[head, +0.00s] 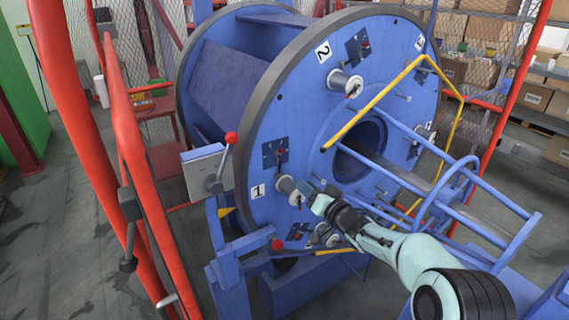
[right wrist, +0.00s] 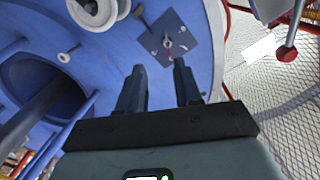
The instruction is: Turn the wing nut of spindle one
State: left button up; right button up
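Spindle one (head: 287,185) is the pale spool stub beside the white label "1" (head: 257,190) on the lower left of the blue disc (head: 300,120). Its wing nut is small and dark at the spool's outer end, too small to make out clearly. My right gripper (head: 318,192) is just right of this spool, in front of the disc. In the right wrist view a spool (right wrist: 98,12) is cut off at the top, left of my fingers. The two fingers are apart with nothing between them, pointing toward the disc. My left gripper is not in view.
A dark plate with a red-tipped part (right wrist: 168,42) is on the disc beyond my fingers. A red-knobbed lever (head: 229,145) stands left of the disc. A yellow bar (head: 375,103) and blue cage tubes (head: 455,205) stand out at right. Red rails (head: 130,150) are at left.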

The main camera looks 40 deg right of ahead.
aim_at(281, 157)
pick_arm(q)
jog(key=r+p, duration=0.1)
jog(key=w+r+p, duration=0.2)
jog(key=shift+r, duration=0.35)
pick_arm(e)
jog(key=shift+t, duration=0.3)
jog(key=w, duration=0.4)
jog(key=w+d+r, duration=0.1)
jog(key=w, duration=0.3)
jog(key=w+r, duration=0.1)
jog(key=w, duration=0.4)
jog(key=shift+d+r, duration=0.1)
jog(key=shift+d, duration=0.2)
grip_shut()
